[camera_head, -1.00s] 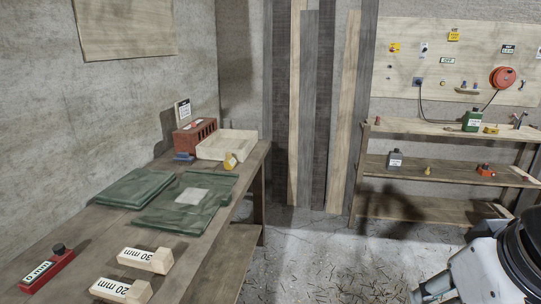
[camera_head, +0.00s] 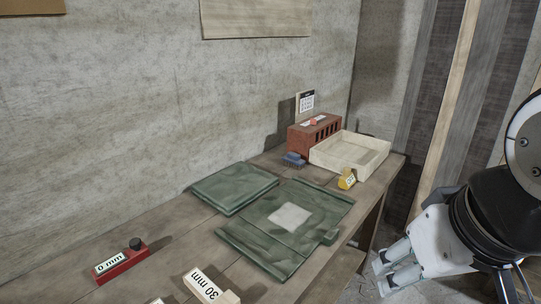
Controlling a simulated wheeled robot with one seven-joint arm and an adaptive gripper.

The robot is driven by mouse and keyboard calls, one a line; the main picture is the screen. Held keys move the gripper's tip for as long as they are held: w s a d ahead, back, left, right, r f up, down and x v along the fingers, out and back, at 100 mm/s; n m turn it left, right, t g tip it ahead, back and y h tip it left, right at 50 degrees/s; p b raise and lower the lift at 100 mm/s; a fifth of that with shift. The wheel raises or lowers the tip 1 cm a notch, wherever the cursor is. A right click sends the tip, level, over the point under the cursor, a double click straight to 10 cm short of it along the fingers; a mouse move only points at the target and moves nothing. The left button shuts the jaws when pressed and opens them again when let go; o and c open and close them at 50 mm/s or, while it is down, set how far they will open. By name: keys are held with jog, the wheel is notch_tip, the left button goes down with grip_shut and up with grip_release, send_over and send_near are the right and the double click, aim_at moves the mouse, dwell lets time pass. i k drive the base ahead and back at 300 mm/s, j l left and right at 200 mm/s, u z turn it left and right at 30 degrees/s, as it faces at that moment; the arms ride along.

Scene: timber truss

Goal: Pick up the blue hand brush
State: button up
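The blue hand brush (camera_head: 293,160) is a small blue block-like shape on the workbench (camera_head: 185,226), in front of the red brick and left of the pale tray. Its bristles are too small to make out clearly. My gripper (camera_head: 380,277) is at the lower right, in front of the bench's right edge and well apart from the brush. Its two pale fingers point to the left with a gap between them, and nothing shows between them.
A red brick (camera_head: 303,138) and a pale tray (camera_head: 345,156) stand behind and beside the brush. A yellow item (camera_head: 348,179) lies before the tray. Green folded cloths (camera_head: 232,186) cover mid-bench. A red 0 mm block (camera_head: 121,265) and a 30 mm block (camera_head: 211,288) lie nearer.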

aim_at(292, 160)
jog(key=i+l+u, duration=0.15)
jog(key=u, duration=0.2)
jog(key=i+l+u, duration=0.1)
jog(key=l+u, duration=0.25)
jog(key=i+l+u, duration=0.1)
jog(key=u, duration=0.25)
jog(key=i+l+u, duration=0.25)
jog(key=l, duration=0.95)
jog(key=l+u, duration=0.2)
jog(key=l, duration=2.4)
jog(key=i, duration=0.05)
